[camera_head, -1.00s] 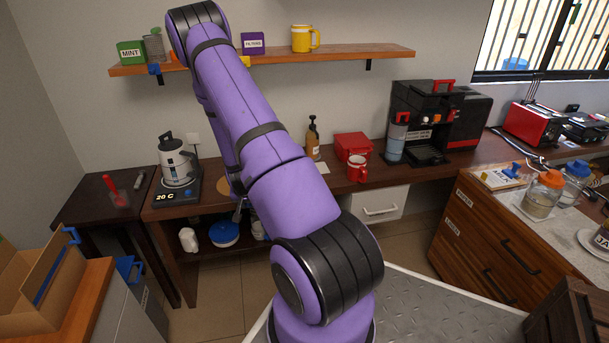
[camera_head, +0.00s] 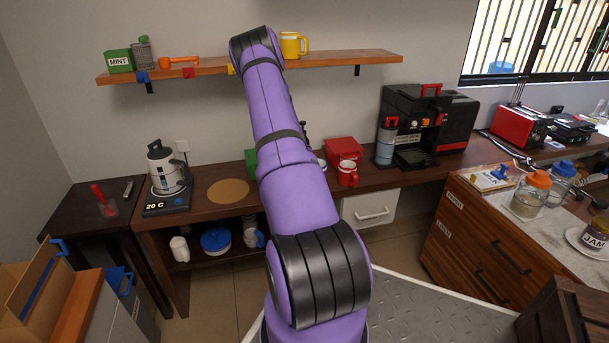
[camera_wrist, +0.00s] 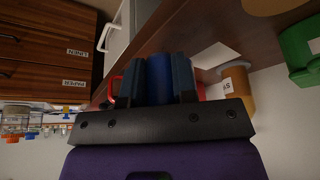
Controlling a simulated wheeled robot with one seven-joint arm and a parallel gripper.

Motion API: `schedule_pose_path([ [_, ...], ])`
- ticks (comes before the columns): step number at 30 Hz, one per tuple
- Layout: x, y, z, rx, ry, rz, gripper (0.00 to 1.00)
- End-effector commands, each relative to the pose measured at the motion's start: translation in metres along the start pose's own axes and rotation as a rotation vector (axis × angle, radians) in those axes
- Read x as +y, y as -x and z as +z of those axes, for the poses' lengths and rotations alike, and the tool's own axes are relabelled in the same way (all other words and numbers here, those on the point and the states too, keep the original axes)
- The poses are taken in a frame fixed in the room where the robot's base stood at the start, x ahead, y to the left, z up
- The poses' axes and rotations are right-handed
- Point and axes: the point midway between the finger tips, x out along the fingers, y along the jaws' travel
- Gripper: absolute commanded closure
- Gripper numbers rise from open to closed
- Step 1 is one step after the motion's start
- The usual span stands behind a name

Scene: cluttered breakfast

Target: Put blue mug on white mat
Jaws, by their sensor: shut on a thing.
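The blue mug (camera_wrist: 158,80) is between the two dark fingers of my gripper (camera_wrist: 159,62) in the wrist view, which looks upside down. My gripper is shut on it. A white mat (camera_wrist: 216,56) lies on the brown counter, to the right of the fingers in the wrist view. The mug appears beside the mat, not over it; I cannot tell its exact height. In the head view my arm hides the gripper and the mug.
A red mug (camera_head: 347,174) and red box (camera_head: 344,150) stand right of my arm. An amber bottle (camera_wrist: 238,92) and green box (camera_wrist: 300,48) are near the mat. A round cork mat (camera_head: 228,190) and kettle (camera_head: 167,168) are left. The shelf (camera_head: 215,72) is above.

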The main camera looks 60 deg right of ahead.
Motion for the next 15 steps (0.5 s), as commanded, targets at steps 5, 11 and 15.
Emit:
schedule_pose_path([
  [5,-0.029,-0.015,-0.025,0.004,0.009,-0.001,1.00],
  [11,-0.058,-0.031,-0.053,0.005,0.006,-0.001,1.00],
  [15,-0.076,-0.041,-0.071,0.004,0.006,-0.001,1.00],
])
